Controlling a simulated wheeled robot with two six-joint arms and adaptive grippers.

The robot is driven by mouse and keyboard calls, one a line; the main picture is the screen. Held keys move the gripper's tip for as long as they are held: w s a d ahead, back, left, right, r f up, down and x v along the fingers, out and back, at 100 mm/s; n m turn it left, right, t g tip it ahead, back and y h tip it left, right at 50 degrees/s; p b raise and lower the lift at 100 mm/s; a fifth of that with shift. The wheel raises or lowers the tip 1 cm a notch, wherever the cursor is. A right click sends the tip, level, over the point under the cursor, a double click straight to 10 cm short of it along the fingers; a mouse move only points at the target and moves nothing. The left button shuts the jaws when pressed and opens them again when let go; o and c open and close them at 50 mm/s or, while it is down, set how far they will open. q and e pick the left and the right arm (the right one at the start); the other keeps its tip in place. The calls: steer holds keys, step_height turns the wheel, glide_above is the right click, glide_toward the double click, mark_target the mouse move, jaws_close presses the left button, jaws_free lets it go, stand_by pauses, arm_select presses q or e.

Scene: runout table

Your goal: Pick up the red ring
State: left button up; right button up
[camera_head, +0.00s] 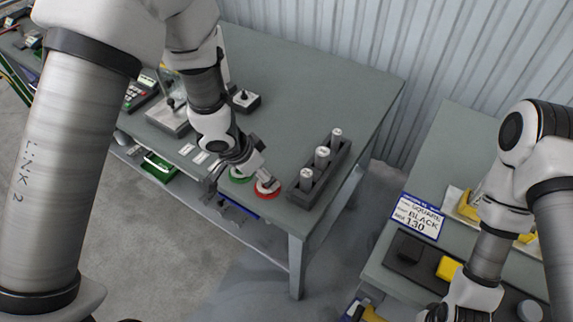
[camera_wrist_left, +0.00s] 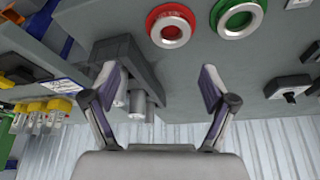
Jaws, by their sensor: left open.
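The red ring (camera_head: 268,194) lies on the grey-green table near its front edge, partly covered by my left gripper in the head view. It shows whole in the left wrist view (camera_wrist_left: 153,20), with a pale metal centre. My left gripper (camera_head: 240,180) is open and empty, above the table by the rings. In the left wrist view its fingers (camera_wrist_left: 160,80) are spread, and the red ring is beyond them near the top edge. My right gripper (camera_head: 436,313) is at the bottom edge of the head view, mostly cut off.
A green ring (camera_head: 240,180) lies just left of the red one, also in the left wrist view (camera_wrist_left: 221,14). A dark rack (camera_head: 300,196) with three grey cylinders stands close on the right. A small switch box (camera_head: 246,100) stands behind. Another table (camera_head: 452,135) is at right.

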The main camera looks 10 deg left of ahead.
mark_target(264, 189)
arm_select(q)
steer(key=f, duration=0.1)
steer(key=a+f, duration=0.1)
steer(key=f, duration=0.1)
steer(key=f+b, duration=0.1)
steer(key=shift+w+a+f, duration=0.15)
steer(key=shift+w+a, duration=0.05)
steer(key=shift+w, duration=0.15)
steer(key=f, duration=0.1)
steer(key=w+d+f, duration=0.1)
steer(key=f, duration=0.1)
steer(key=shift+w+d, duration=0.2)
steer(key=shift+w, duration=0.1)
steer(key=shift+s+a+r, duration=0.15)
steer(key=shift+s, duration=0.05)
steer(key=shift+c, duration=0.4)
steer(key=shift+a, duration=0.1)
steer(key=c, duration=1.3)
